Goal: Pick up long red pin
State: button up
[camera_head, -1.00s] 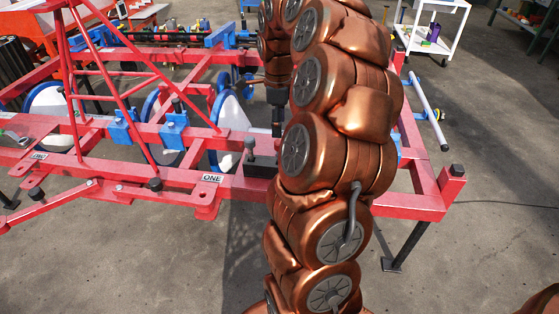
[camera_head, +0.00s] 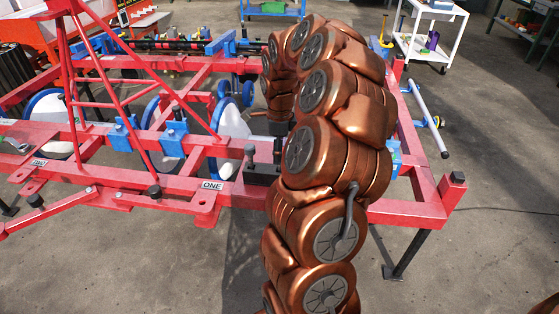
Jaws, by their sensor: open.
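My gripper (camera_head: 278,150) shows as a small dark shape below the end of my copper arm, partly hidden by the arm's nearer links. It is open. Its tip is close above or beside a dark block (camera_head: 262,174) on the red frame (camera_head: 330,204), near the "ONE" label (camera_head: 212,185). A short dark upright piece (camera_head: 249,153) stands on the block's left side. I cannot make out a long red pin apart from the red frame; my arm covers part of this area.
White-and-blue discs (camera_head: 229,122) hang in the frame left of my gripper. Blue brackets (camera_head: 174,138) sit on its rail. Slanted red bars (camera_head: 85,75) rise at left. A white cart (camera_head: 430,35) stands back right. The floor in front is clear.

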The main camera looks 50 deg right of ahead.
grip_shut()
dwell(0.4)
